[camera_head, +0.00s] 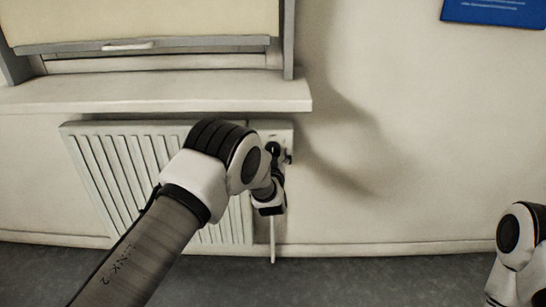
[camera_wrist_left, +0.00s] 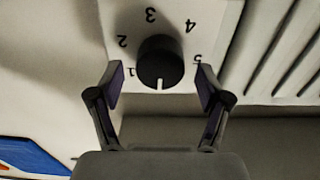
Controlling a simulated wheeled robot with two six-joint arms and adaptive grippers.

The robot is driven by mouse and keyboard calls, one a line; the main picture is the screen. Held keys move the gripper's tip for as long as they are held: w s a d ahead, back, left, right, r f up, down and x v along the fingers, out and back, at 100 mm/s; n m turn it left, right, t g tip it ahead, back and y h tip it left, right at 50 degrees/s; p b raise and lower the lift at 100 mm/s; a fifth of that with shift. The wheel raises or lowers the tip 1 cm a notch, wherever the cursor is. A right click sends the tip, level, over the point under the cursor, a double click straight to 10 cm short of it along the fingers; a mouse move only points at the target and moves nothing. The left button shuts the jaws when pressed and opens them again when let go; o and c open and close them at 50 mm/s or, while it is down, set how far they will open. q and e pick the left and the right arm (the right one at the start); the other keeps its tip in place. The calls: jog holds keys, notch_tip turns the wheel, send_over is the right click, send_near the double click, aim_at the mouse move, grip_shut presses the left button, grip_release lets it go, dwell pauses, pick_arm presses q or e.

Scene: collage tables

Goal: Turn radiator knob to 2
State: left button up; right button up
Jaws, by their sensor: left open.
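The radiator knob (camera_wrist_left: 160,60) is a round black dial on a white plate (camera_wrist_left: 215,15), with the numbers 1 to 5 around it. In the left wrist view its white mark points straight down, between 1 and 5 and away from 2, which is at upper left. My left gripper (camera_wrist_left: 159,72) is open, with one finger on each side of the knob and a visible gap at both sides. In the head view the white radiator (camera_head: 125,165) hangs under the sill, and my left wrist covers most of the knob area at its right end.
The window sill (camera_head: 160,92) juts out above the radiator. A thin white pipe (camera_head: 272,240) runs down to the floor. A blue poster (camera_head: 495,11) hangs at upper right. The wall right of the radiator is clear. Part of my right arm shows at lower right.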

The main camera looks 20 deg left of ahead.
pick_arm(q)
jog(key=shift+w+a, duration=0.1)
jog(key=shift+w, duration=0.4)
jog(key=shift+c, duration=0.3)
jog(key=c, duration=1.1)
jog(key=shift+o, duration=0.2)
